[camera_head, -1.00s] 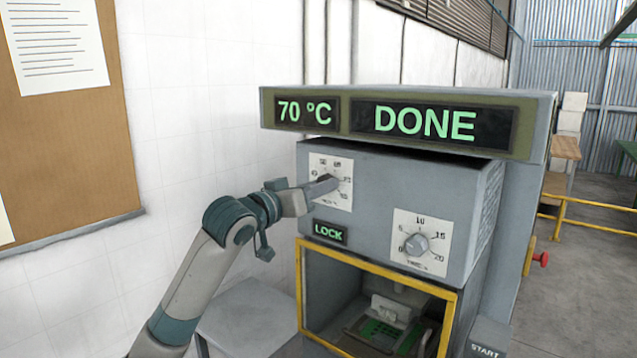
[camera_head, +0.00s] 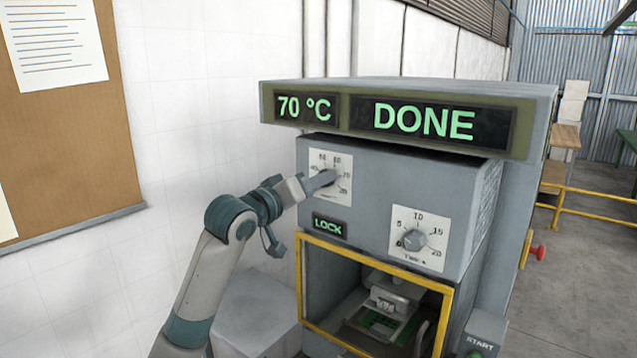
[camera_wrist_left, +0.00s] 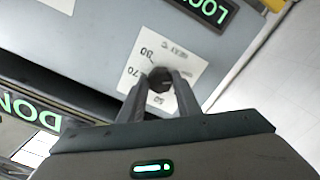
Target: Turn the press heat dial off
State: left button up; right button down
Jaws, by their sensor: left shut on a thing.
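The press heat dial is the upper left dial on the press front, on a white scale plate (camera_head: 343,200) in the head view. My left gripper (camera_head: 326,179) reaches it from the left, and its fingers cover most of the knob there. In the left wrist view the dark round knob (camera_wrist_left: 160,78) sits between the two fingers of my left gripper (camera_wrist_left: 159,84), which are shut on it. The display (camera_head: 306,107) reads 70 °C. Which mark the knob points to is hard to read. My right gripper is not in view.
A second dial (camera_head: 414,240), a timer, sits lower right. The wide display (camera_head: 430,122) reads DONE, and a LOCK sign (camera_head: 329,227) is lit green. A yellow frame (camera_head: 378,261) surrounds the opening below. A START button (camera_head: 480,342) is at lower right.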

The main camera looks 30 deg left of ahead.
pick_arm(q)
jog(key=o, duration=0.8)
jog(key=shift+f, duration=0.15)
jog(key=shift+o, duration=1.3)
jog(key=s+a+b, duration=0.1)
jog(key=s+b, duration=0.7)
jog(key=s, duration=0.9)
jog(key=shift+s+a, duration=0.15)
